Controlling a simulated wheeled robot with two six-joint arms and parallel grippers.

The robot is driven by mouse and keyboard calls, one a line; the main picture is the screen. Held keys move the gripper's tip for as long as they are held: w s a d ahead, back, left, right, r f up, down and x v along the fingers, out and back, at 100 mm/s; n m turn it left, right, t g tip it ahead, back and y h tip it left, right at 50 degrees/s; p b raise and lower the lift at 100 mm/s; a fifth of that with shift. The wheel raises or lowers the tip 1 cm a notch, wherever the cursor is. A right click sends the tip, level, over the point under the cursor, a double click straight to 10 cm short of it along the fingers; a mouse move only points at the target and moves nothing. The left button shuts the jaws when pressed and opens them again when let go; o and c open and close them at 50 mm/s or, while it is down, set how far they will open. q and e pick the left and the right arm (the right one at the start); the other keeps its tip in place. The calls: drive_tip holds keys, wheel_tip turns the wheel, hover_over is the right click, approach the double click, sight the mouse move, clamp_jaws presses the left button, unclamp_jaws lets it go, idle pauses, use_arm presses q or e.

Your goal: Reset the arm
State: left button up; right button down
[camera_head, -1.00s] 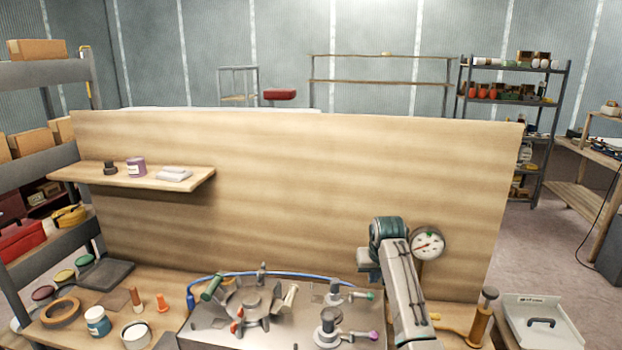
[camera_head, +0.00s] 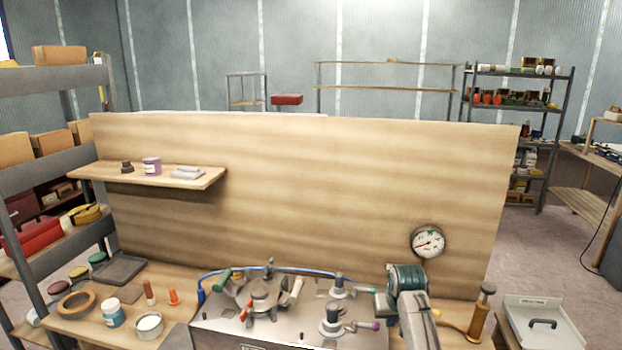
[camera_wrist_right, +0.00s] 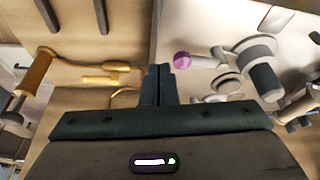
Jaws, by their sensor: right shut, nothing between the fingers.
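My right arm comes up from the bottom of the head view, with its wrist and gripper (camera_head: 388,303) low at the right end of the metal valve panel (camera_head: 235,333). In the right wrist view the gripper's two dark fingers (camera_wrist_right: 158,84) are together with nothing between them. They point past the panel's edge, between the purple-knobbed valve (camera_wrist_right: 182,61) and the orange-handled pump (camera_wrist_right: 36,72). My left gripper does not show in any view.
A round gauge (camera_head: 428,242) hangs on the wooden back panel (camera_head: 310,190). A white tray (camera_head: 541,322) lies at the right. Jars, including a blue one (camera_head: 112,314), stand on the bench's left. A shelf (camera_head: 150,177) juts out at upper left.

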drive_tip(key=s+d+f, duration=0.2)
drive_tip(key=s+f, duration=0.2)
drive_tip(key=s, duration=0.7)
drive_tip(key=s+d+f, duration=0.2)
drive_tip(key=s+f, duration=0.2)
drive_tip(key=s, duration=0.7)
drive_tip(key=s+d+f, duration=0.2)
drive_tip(key=s+f, duration=0.1)
drive_tip(key=s, duration=0.8)
drive_tip(key=s+r+n+h, duration=0.1)
drive_tip(key=s+r, duration=0.3)
drive_tip(key=s, duration=1)
wheel_tip(320, 180, down, 32)
drive_tip(key=d+r+g+b, duration=0.1)
drive_tip(key=d+g+b, duration=0.1)
drive_tip(key=d, duration=0.1)
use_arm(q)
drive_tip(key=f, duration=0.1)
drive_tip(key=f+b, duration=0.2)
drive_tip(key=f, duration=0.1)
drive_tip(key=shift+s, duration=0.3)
use_arm(e)
drive_tip(key=s+d+f, duration=0.1)
drive_tip(key=s+f, duration=1.8)
drive_tip(key=f, duration=0.3)
drive_tip(key=shift+f+m+g, duration=0.2)
drive_tip(key=shift+m+g, duration=0.1)
drive_tip(key=shift+g, duration=0.1)
